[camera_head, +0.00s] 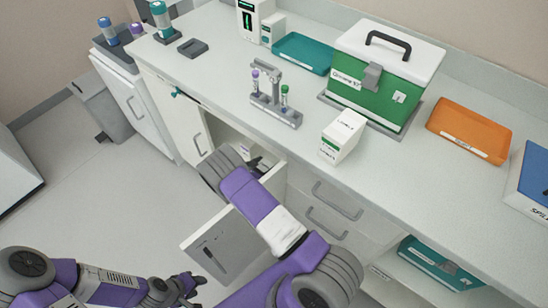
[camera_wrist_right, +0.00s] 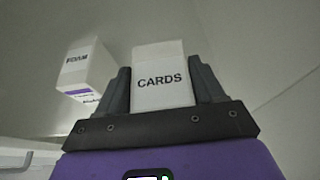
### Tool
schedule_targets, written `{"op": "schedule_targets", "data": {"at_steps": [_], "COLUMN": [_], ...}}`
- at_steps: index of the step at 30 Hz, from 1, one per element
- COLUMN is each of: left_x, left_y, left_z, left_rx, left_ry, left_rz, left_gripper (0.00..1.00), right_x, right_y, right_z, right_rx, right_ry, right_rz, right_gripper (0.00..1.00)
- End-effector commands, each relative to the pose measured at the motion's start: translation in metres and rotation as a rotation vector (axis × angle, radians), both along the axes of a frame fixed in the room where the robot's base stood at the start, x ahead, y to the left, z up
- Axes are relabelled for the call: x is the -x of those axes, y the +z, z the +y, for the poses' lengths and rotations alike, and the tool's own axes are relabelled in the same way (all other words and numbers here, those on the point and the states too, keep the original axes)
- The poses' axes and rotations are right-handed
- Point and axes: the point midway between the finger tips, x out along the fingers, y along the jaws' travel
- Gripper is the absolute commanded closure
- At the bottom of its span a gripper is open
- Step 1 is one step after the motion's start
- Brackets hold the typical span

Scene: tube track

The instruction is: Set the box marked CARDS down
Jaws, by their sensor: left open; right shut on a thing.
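The box marked CARDS (camera_wrist_right: 162,82) is white with black letters and stands between the two dark fingers of my right gripper (camera_wrist_right: 162,72) in the right wrist view. My right gripper is shut on it. In the head view my right arm reaches down to an open drawer (camera_head: 228,243) under the counter; the arm hides most of the gripper there. A white box marked FOAM (camera_wrist_right: 86,68), with a purple band, is to the left of the CARDS box, apart from it. My left gripper (camera_head: 190,284) is open and empty, low over the floor.
The counter (camera_head: 228,82) carries a tube rack (camera_head: 276,108), a white carton (camera_head: 343,136), a green case (camera_head: 372,88), a teal tray (camera_head: 302,53) and an orange tray (camera_head: 469,131). Another teal tray (camera_head: 440,262) is in a lower compartment at the right.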

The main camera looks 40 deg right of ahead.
Motion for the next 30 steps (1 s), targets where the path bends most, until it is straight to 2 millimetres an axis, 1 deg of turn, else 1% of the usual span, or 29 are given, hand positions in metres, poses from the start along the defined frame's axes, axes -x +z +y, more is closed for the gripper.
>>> {"op": "schedule_targets", "data": {"at_steps": [1, 3, 6, 9, 14, 17, 18, 21, 22, 24, 30], "left_x": [0.000, 0.000, 0.000, 0.000, 0.000, 0.000, 0.000, 0.000, 0.000, 0.000, 0.000], "left_y": [-0.004, -0.007, -0.010, -0.012, -0.013, -0.017, -0.022, -0.030, -0.032, -0.032, -0.030], "left_z": [0.000, 0.000, 0.000, 0.000, 0.000, 0.000, 0.000, 0.000, 0.000, 0.000, 0.000], "left_rx": [0.000, 0.000, 0.000, 0.000, 0.000, 0.000, 0.000, 0.000, 0.000, 0.000, 0.000], "left_ry": [0.000, 0.000, 0.000, 0.000, 0.000, 0.000, 0.000, 0.000, 0.000, 0.000, 0.000], "left_rz": [0.000, 0.000, 0.000, 0.000, 0.000, 0.000, 0.000, 0.000, 0.000, 0.000, 0.000], "left_gripper": [0.57, 0.57, 0.57, 0.57, 0.57, 0.57, 0.57, 0.57, 0.57, 0.57, 0.57], "right_x": [-0.004, -0.009, -0.014, -0.017, -0.020, -0.023, -0.022, -0.022, -0.022, -0.023, -0.023], "right_y": [-0.001, -0.001, -0.001, 0.000, 0.000, -0.002, -0.013, -0.031, -0.034, -0.036, -0.034], "right_z": [-0.014, -0.030, -0.048, -0.058, -0.067, -0.078, -0.075, -0.075, -0.075, -0.076, -0.075], "right_rx": [0.001, 0.001, 0.001, 0.002, 0.001, 0.002, 0.001, 0.002, 0.002, 0.002, 0.001], "right_ry": [-0.003, -0.003, 0.000, 0.001, 0.000, 0.001, 0.003, 0.004, 0.003, 0.002, 0.002], "right_rz": [-0.003, -0.002, -0.001, -0.002, -0.001, -0.001, 0.003, 0.002, 0.002, 0.000, -0.001], "right_gripper": [0.66, 0.66, 0.66, 0.66, 0.66, 0.66, 0.66, 0.66, 0.66, 0.66, 0.66]}}
